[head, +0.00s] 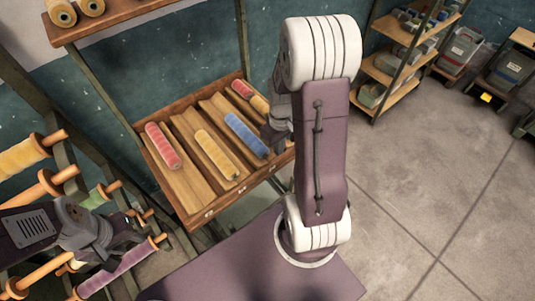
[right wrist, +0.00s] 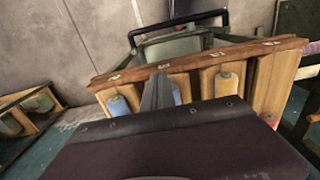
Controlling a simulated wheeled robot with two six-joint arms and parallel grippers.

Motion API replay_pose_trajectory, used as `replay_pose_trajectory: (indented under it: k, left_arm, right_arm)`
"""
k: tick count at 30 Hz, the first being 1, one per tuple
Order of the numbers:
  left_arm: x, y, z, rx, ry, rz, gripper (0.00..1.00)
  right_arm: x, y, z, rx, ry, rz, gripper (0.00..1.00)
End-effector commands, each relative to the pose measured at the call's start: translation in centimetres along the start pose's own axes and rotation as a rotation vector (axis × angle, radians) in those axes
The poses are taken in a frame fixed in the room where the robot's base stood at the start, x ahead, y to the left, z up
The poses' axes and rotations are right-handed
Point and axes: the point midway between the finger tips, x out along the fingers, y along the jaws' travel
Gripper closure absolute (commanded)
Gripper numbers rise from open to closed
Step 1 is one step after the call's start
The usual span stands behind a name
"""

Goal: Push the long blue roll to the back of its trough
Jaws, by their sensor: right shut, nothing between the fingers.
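The long blue roll (head: 246,135) lies in a trough of the sloped wooden tray (head: 196,213), right of a yellow roll (head: 217,154). My right gripper (head: 272,140) is shut and empty by the blue roll's near end; my right arm partly hides it. In the right wrist view its fingers (right wrist: 158,92) reach over the tray's front lip, and the blue roll (right wrist: 176,89) shows only partly beside them. I cannot tell whether they touch. My left gripper (head: 97,236) is at the lower left among spools, away from the tray; its jaw state is unclear.
A red roll (head: 163,145) lies in the leftmost trough. Another red roll (head: 242,88) and a yellow one (head: 260,104) lie further right. Another blue roll (right wrist: 118,105) shows in the right wrist view. Pegged spools (head: 22,157) crowd the left. Floor at right is clear.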

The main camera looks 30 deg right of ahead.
Motion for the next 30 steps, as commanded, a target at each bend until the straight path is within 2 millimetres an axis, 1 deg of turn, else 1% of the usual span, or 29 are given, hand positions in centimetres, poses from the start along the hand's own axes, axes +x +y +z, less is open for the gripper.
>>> replay_pose_trajectory:
  k: [5, 12, 14, 16, 21, 24, 30]
  left_arm:
    - [-0.1, 0.0, 0.0, 0.0, 0.0, 0.0, 0.64]
    - [-0.3, 0.0, -0.1, 0.0, 0.0, 0.0, 0.64]
    - [-0.4, 0.0, -0.1, 0.0, 0.0, 0.0, 0.64]
    - [-1.3, 0.0, -0.1, 0.0, 0.0, 0.0, 0.64]
    - [-2.0, 0.0, -0.2, 0.0, 0.0, 0.0, 0.64]
    - [-2.1, 0.0, -0.2, 0.0, 0.0, 0.0, 0.64]
    - [-2.0, 0.0, -0.2, 0.0, 0.0, 0.0, 0.64]
  right_arm:
    - [3.2, -0.1, 0.2, -0.001, -0.007, -0.004, 1.0]
    - [8.5, -0.1, 0.2, -0.001, -0.006, -0.003, 1.0]
    - [9.7, -0.1, 0.2, -0.001, -0.006, -0.003, 1.0]
    - [9.2, -0.1, -1.4, -0.003, 0.002, 0.001, 1.0]
    - [9.3, -0.1, -3.4, -0.002, 0.001, 0.0, 1.0]
    - [9.4, -0.1, -3.9, -0.002, 0.0, 0.0, 1.0]
    - [9.5, -0.1, -4.0, -0.001, -0.001, 0.0, 1.0]
